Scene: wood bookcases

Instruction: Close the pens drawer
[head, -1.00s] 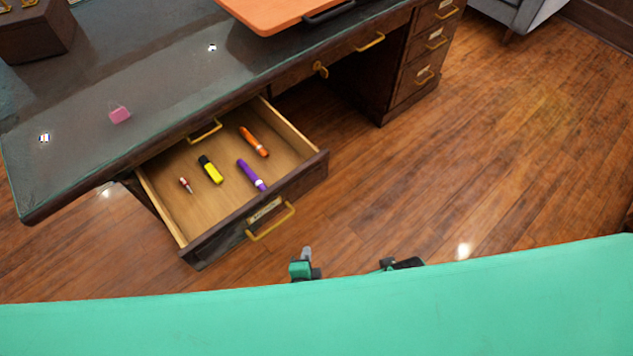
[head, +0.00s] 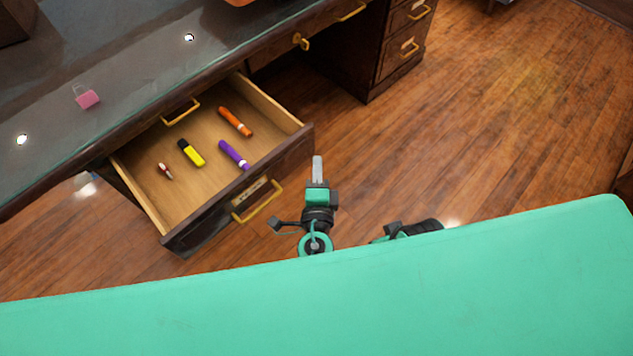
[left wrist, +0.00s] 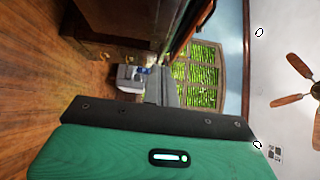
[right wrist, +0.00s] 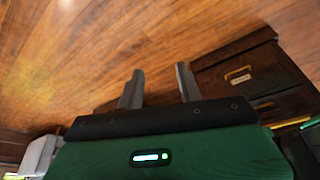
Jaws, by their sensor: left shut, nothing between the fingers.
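The pens drawer (head: 288,160) is pulled out from the dark wood desk. Inside lie an orange marker (head: 235,121), a yellow highlighter (head: 191,152), a purple marker (head: 234,155) and a small red-and-white pen (head: 165,171). Its front has a brass handle (head: 262,206).
The desk top (head: 130,70) carries a pink padlock (head: 88,99). A closed drawer with a brass knob (head: 301,41) and a pedestal of drawers (head: 395,60) stand to the right. The wooden floor (head: 480,130) right of the drawer is clear.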

